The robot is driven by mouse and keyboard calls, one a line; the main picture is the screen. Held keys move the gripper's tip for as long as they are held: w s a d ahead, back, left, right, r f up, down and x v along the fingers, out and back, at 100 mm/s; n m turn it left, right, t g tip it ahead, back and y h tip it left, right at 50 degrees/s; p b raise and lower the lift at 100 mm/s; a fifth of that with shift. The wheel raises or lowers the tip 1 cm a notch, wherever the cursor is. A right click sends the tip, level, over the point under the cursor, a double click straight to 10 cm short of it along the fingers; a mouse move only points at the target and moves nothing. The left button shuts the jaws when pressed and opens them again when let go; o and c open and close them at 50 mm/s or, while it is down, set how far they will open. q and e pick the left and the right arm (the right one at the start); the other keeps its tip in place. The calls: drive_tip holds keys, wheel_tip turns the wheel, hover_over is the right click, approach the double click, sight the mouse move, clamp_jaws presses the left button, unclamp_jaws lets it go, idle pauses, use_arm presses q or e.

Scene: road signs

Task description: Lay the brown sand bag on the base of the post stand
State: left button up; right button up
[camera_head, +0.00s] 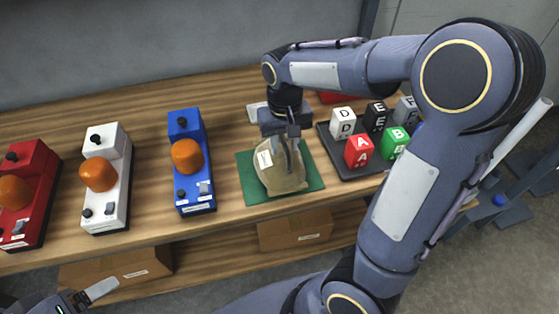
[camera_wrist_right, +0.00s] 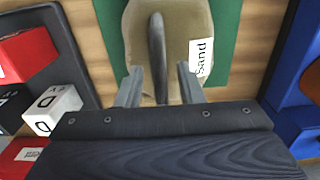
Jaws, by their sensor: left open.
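The brown sand bag (camera_head: 280,178) lies on a green mat (camera_head: 252,185) on the wooden table. It has a white label and a dark upright handle, and also shows in the right wrist view (camera_wrist_right: 184,20). My right gripper (camera_head: 290,138) is right above the bag. In the right wrist view its fingers (camera_wrist_right: 160,80) are apart, one on each side of the handle (camera_wrist_right: 157,45). My left gripper (camera_head: 85,297) is at the bottom left, in front of the table, open and empty. A white post (camera_head: 522,130) above a blue-grey base (camera_head: 512,212) stands right of the table, partly hidden by my right arm.
Red (camera_head: 32,170), white (camera_head: 110,178) and blue (camera_head: 190,140) boxes with orange domes stand left of the mat. A dark tray (camera_head: 330,150) with lettered cubes is to its right. Cardboard boxes (camera_head: 295,231) sit on the lower shelf.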

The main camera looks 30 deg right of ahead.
drive_tip(key=shift+f, duration=0.2)
clamp_jaws()
drive_tip(key=shift+r, duration=0.15)
idle(1.2)
